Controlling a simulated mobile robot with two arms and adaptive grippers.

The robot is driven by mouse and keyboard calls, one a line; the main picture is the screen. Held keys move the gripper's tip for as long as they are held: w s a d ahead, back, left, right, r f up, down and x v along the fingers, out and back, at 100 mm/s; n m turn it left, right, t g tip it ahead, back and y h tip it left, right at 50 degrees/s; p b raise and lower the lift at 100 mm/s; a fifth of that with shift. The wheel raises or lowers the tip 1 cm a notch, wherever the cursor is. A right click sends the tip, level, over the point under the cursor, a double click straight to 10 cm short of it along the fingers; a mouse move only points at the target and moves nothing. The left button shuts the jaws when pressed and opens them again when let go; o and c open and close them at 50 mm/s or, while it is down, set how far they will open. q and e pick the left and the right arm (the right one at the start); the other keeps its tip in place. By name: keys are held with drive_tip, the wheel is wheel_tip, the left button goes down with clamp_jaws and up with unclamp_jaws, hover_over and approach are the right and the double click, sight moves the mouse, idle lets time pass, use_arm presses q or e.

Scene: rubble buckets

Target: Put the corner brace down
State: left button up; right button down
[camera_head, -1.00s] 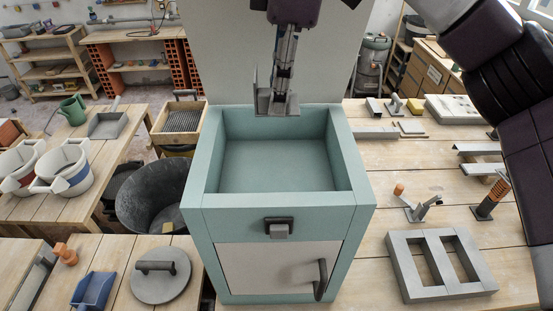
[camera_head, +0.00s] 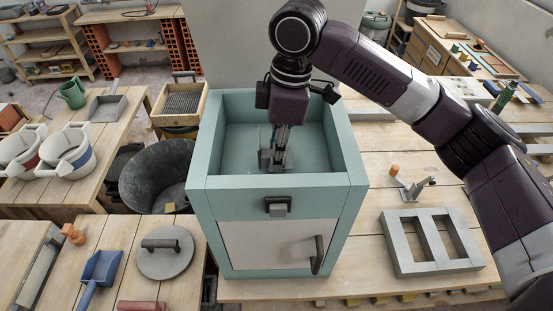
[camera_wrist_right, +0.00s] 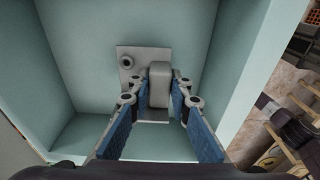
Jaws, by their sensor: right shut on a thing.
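The corner brace (camera_head: 267,161) is a grey metal piece, low inside the open-topped teal cabinet (camera_head: 280,182). In the right wrist view the brace (camera_wrist_right: 130,55) shows a flat plate with a round hole and an upright part between the blue finger pads. My right gripper (camera_head: 276,150) points down into the cabinet's open top and is shut on the brace; it also shows in the right wrist view (camera_wrist_right: 159,98). I cannot tell whether the brace touches the cabinet's floor. My left gripper is not in view.
The teal walls surround my right gripper, with free floor around the brace. A grey two-opening block (camera_head: 398,247) and a clamp (camera_head: 415,187) lie on the right table. A black tub (camera_head: 150,180) stands left of the cabinet. A round lid (camera_head: 165,262) lies at front left.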

wheel_tip(320, 180, down, 3)
drive_tip(key=shift+r+p, duration=0.2)
drive_tip(key=shift+p, duration=0.2)
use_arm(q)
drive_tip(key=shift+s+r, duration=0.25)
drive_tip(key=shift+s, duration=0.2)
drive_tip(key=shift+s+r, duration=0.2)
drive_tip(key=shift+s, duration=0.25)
use_arm(e)
drive_tip(key=shift+f, duration=0.25)
drive_tip(key=c, duration=1.8)
unclamp_jaws()
drive_tip(key=shift+f, duration=0.15)
drive_tip(key=shift+o, duration=0.2)
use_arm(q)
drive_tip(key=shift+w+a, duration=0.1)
